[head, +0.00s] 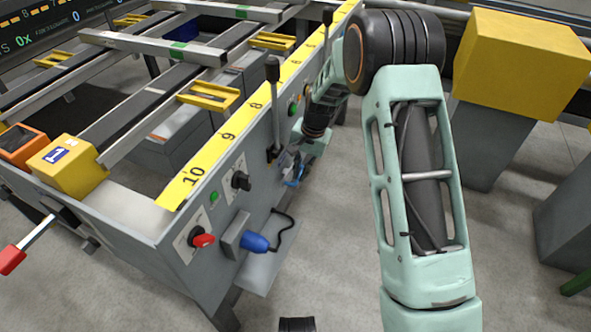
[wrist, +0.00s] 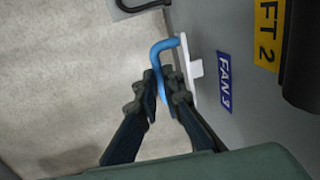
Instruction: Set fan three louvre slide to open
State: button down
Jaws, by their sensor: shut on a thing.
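The fan three louvre slide shows in the wrist view as a bent blue handle (wrist: 164,45) on a white piece (wrist: 193,68) against the grey panel. A blue "FAN 3" label (wrist: 224,82) is beside it. My gripper (wrist: 159,78) is shut on the blue handle, with one finger on each side of its straight part. In the head view my gripper (head: 296,164) is at the panel's side, small and partly hidden by the arm. No open or closed marking for the slide is readable.
The grey panel carries a black lever (head: 273,95), a black rotary knob (head: 241,181), a red knob (head: 203,240) and a blue plug (head: 255,242) with a cable. A yellow "FT 2" label (wrist: 268,32) is close by. A yellow box (head: 522,60) stands right.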

jog(key=s+d, duration=0.2)
jog(key=d, duration=0.4)
jog(key=shift+p, duration=0.3)
jog(key=c, duration=2.3)
grip_release()
jog(key=shift+r, duration=0.1)
jog(key=r, duration=0.4)
jog(key=d+r, duration=0.1)
jog(key=r, duration=0.2)
jog(key=d+r, duration=0.1)
jog(key=r, duration=0.3)
jog(key=shift+s+r, duration=0.35)
jog(key=shift+s, duration=0.05)
